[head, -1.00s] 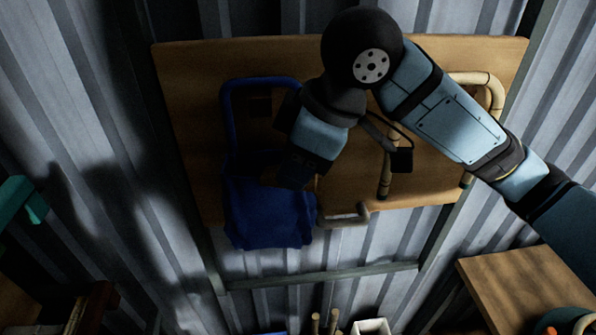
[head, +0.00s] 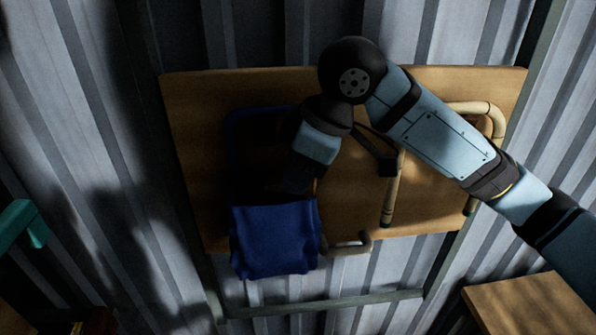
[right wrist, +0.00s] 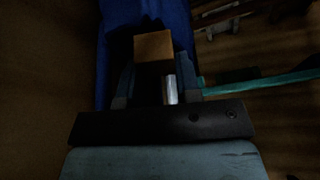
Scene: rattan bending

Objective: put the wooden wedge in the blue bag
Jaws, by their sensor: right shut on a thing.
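The blue bag (head: 275,240) shows in the head view at the lower left of a wooden board, with its dark blue handle loop in shadow above it. My right gripper (head: 297,182) is over the board, just above the bag's upper edge in the picture. In the right wrist view its fingers (right wrist: 154,68) are shut on the wooden wedge (right wrist: 153,46), whose light brown end shows between them. Blue cloth of the bag (right wrist: 185,25) lies behind the wedge there. The head view does not show the wedge clearly. My left gripper is not in view.
The wooden board (head: 345,200) carries bent rattan pieces (head: 497,125) on its right. A grey hook-like piece (head: 350,246) is at its lower edge, close to the bag. A wooden tabletop (head: 530,305) is at lower right, a teal object (head: 30,225) at left.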

